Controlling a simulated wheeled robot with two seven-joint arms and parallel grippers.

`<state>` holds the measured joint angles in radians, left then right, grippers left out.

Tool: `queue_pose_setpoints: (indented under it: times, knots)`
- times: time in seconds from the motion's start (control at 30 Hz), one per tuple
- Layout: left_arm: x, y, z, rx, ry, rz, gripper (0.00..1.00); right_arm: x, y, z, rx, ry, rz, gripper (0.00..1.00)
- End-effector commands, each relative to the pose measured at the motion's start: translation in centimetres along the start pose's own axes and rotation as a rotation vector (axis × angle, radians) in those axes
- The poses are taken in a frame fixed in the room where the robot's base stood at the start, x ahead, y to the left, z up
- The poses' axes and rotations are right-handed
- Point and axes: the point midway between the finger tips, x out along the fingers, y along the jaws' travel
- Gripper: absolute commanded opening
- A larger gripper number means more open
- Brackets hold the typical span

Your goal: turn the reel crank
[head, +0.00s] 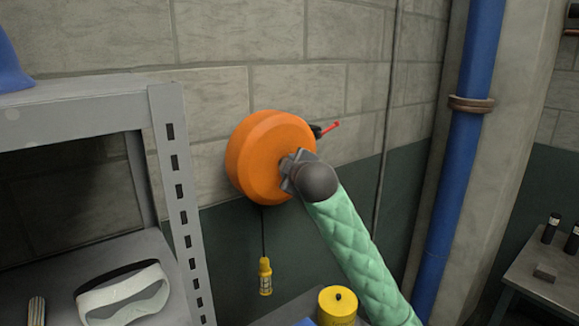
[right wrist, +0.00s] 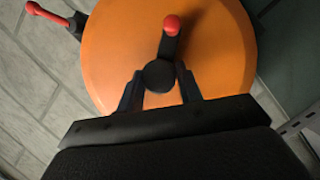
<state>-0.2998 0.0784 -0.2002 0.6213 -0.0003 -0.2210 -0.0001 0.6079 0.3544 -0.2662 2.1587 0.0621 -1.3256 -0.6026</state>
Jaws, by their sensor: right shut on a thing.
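The orange reel (head: 270,155) is mounted on the block wall in the middle of the head view. It fills the upper part of the right wrist view (right wrist: 110,45). There its crank shows a round black hub (right wrist: 159,76) and a short arm pointing up to a red knob (right wrist: 171,25). My right gripper (right wrist: 160,90) is at the reel's face, its two fingers on either side of the black hub, shut on the crank. In the head view my right gripper (head: 292,172) hides the crank. My left gripper is not in view.
A red-handled lever (head: 328,129) sticks out beside the reel. A yellow pendant (head: 265,276) hangs below on a cord. A grey shelf (head: 172,180) stands left, a yellow canister (head: 337,303) below, a blue pipe (head: 461,150) right. A small table (head: 535,279) stands far right.

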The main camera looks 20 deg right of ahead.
Motion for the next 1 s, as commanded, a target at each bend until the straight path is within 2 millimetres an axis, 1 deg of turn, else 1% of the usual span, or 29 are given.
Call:
queue_pose_setpoints:
  times: [0.27,0.3,0.37,0.4,0.67,0.77,0.87,1.0]
  knots:
    - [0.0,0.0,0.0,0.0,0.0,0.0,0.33,0.1,-0.2,0.1,0.0,-0.002,-0.003,0.13]
    - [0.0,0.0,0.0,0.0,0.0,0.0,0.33,0.1,-0.2,0.1,0.0,-0.002,-0.003,0.41]
    - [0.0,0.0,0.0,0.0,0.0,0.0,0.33,0.1,-0.2,0.1,0.0,-0.002,-0.002,0.53]
    - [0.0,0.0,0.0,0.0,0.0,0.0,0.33,0.1,-0.1,0.1,0.0,-0.002,-0.002,0.58]
    - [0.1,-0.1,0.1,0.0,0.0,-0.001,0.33,0.0,-0.1,0.1,-0.001,-0.001,-0.001,0.58]
    - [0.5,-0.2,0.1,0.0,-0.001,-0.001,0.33,-0.4,-0.2,0.1,-0.001,0.0,0.0,0.58]
    - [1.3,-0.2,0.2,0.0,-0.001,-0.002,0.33,-1.5,-0.3,0.2,0.0,0.001,0.001,0.58]
    - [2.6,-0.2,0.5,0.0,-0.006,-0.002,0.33,-3.8,-0.4,0.3,-0.001,0.001,0.002,0.58]
